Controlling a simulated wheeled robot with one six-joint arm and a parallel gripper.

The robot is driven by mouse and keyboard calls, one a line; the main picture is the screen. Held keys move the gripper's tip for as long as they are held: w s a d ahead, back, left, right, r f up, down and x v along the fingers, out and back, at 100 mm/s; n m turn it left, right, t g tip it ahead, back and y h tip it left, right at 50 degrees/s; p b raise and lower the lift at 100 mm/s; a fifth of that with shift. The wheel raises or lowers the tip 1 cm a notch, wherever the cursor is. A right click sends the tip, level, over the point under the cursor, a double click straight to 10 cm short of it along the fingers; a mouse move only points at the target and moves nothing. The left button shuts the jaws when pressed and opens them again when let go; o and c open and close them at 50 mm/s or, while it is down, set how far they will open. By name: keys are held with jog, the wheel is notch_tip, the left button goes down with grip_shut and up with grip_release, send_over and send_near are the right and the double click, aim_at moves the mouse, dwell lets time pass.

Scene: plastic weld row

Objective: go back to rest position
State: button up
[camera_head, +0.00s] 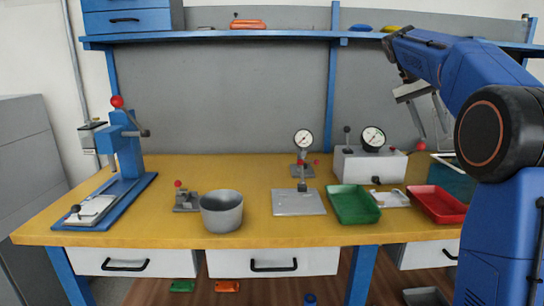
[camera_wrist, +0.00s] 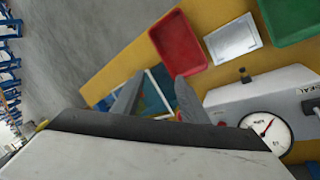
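My gripper (camera_head: 432,133) hangs from my blue arm at the right of the head view, above the right part of the workbench (camera_head: 250,171). In the wrist view my gripper (camera_wrist: 156,92) shows two grey fingers spread apart with nothing between them. Beyond the fingers lies a teal tray (camera_wrist: 152,98) with pale edges, well below. That teal tray (camera_head: 452,181) is partly hidden behind my arm in the head view.
A red tray (camera_head: 436,204), a green tray (camera_head: 353,204) and a grey gauge box (camera_head: 352,166) stand near my gripper. A grey pot (camera_head: 221,212) and a blue press (camera_head: 128,150) stand further left. A blue shelf (camera_head: 270,35) runs above the bench.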

jog(key=s+a+f+n+t+y, duration=0.1)
jog(key=s+a+f+n+t, duration=0.1)
jog(key=s+a+f, duration=0.4)
jog(key=s+a+f+n+t+y, duration=0.2)
jog(key=s+a+f, duration=0.4)
jog(key=s+f, duration=0.7)
jog(key=s+a+f+n+t+y, duration=0.1)
jog(key=s+a+f+n+t, duration=0.2)
jog(key=s, duration=1.5)
jog(key=a+f+n, duration=0.1)
jog(key=a+f, duration=0.2)
jog(key=f, duration=0.4)
jog(key=shift+f+y, duration=0.3)
jog(key=shift+y, duration=0.1)
